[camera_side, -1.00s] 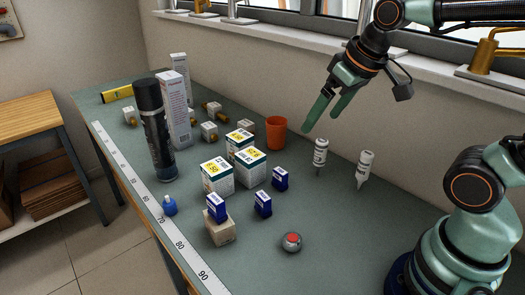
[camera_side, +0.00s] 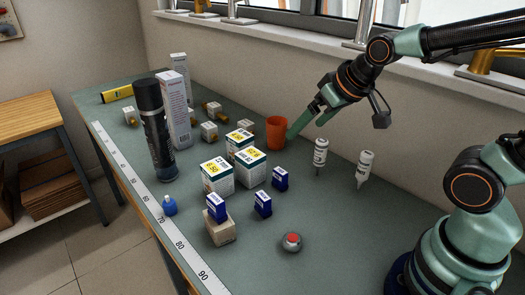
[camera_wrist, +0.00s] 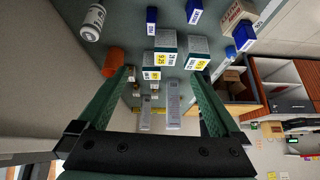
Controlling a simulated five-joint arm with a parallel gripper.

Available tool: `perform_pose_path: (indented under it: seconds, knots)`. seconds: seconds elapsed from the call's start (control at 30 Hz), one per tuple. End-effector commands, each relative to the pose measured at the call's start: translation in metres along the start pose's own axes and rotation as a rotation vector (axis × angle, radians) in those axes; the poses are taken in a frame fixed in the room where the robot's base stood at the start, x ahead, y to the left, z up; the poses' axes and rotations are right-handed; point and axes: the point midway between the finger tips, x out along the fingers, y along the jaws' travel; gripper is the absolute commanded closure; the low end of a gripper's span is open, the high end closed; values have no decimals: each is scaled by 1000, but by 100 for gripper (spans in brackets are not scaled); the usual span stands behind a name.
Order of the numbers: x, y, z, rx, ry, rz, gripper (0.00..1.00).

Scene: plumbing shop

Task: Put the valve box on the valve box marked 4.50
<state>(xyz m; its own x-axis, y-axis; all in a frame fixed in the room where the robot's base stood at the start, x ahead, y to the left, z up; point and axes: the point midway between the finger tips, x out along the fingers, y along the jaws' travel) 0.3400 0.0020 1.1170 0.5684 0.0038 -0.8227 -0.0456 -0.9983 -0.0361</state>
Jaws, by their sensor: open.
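Three white-and-green valve boxes with yellow price labels stand close together mid-bench: a front-left one (camera_side: 217,180), a right one (camera_side: 250,170) and a rear one (camera_side: 238,143). The label figures are too small for me to tell which reads 4.50. In the wrist view they show as a middle box (camera_wrist: 166,43), a right box (camera_wrist: 197,48) and a lower-left box (camera_wrist: 151,73). My gripper (camera_side: 304,130) is open and empty, above the bench to the right of the boxes, near the orange cup. Its spread fingers also show in the wrist view (camera_wrist: 162,75).
The orange cup (camera_side: 276,133) stands behind the boxes. Small blue boxes (camera_side: 263,204) stand in front, one on a tan block (camera_side: 221,231). A dark spray can (camera_side: 157,135) and tall cartons (camera_side: 174,110) stand left. Two white bottles (camera_side: 320,153) stand right. The front-right bench is mostly clear.

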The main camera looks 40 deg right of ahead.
Motion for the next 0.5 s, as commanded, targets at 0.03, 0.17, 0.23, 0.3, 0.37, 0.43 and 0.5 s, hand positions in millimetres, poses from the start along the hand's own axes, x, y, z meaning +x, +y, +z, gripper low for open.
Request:
perform_pose_path:
  seconds: [0.03,0.17,0.23,0.3,0.37,0.43,0.5]
  knots:
    - [18,-1,-3,16,15,-3,0]
    - [55,-4,-17,62,101,-15,0]
    - [73,-6,-22,87,148,-23,0]
    - [91,-7,-25,112,195,-33,0]
    - [105,-8,-26,133,233,-42,0]
    - [120,-9,-25,158,280,-55,0]
    - [134,-10,-23,183,325,-68,0]
